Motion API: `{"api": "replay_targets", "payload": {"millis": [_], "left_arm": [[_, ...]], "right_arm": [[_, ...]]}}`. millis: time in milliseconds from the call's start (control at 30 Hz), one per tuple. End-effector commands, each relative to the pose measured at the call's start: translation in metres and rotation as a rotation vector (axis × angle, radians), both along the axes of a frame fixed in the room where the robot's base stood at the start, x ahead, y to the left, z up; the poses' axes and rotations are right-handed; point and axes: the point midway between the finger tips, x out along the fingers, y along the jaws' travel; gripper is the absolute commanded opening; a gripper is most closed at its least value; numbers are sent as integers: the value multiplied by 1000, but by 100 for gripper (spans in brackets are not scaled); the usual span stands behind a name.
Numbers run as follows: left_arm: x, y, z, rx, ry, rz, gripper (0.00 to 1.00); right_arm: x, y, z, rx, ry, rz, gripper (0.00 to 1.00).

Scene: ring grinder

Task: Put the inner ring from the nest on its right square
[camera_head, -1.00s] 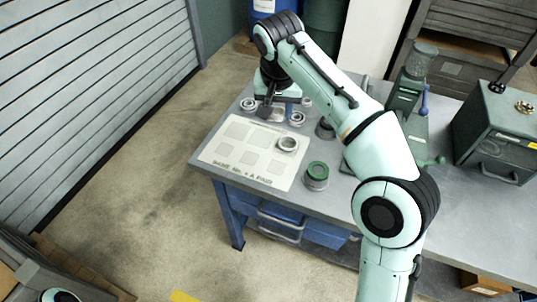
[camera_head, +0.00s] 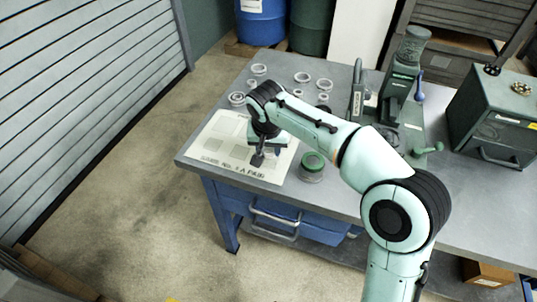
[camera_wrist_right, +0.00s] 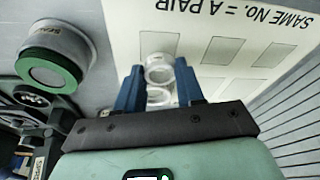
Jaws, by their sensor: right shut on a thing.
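My right gripper (camera_head: 258,158) is over the front right of the white mat (camera_head: 205,150). In the right wrist view its blue fingers (camera_wrist_right: 159,72) are shut on a pale ring (camera_wrist_right: 159,68), apparently the inner ring. The ring shows beside the mat's right front square (camera_wrist_right: 160,42), which looks bare; its height above the mat is unclear. A second pale ring (camera_wrist_right: 158,95) shows partly between the fingers, apparently on the mat. The arm hides these rings in the head view. I cannot pick out the nest. My left gripper is not in view.
A green-topped round gauge (camera_head: 312,164) stands just right of the mat. Several loose rings, one at the back left (camera_head: 259,69), lie behind it. A green press (camera_head: 402,95) and a green box (camera_head: 505,120) stand further right. The table's front edge is close.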

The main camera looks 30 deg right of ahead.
Motion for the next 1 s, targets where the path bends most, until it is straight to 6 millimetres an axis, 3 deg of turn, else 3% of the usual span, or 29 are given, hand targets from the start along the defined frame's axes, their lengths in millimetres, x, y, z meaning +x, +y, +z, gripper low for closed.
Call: {"api": "replay_targets", "payload": {"millis": [133,500,533,600,1000], "left_arm": [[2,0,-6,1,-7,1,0],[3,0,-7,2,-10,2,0],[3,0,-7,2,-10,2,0],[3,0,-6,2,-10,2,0],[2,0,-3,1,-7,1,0]], "right_arm": [[-1,0,-24,0,3,-1,6],[0,0,-28,0,0,0,6],[0,0,-29,-1,1,0,41],[0,0,-28,0,0,0,63],[-1,1,-20,0,-1,0,63]]}}
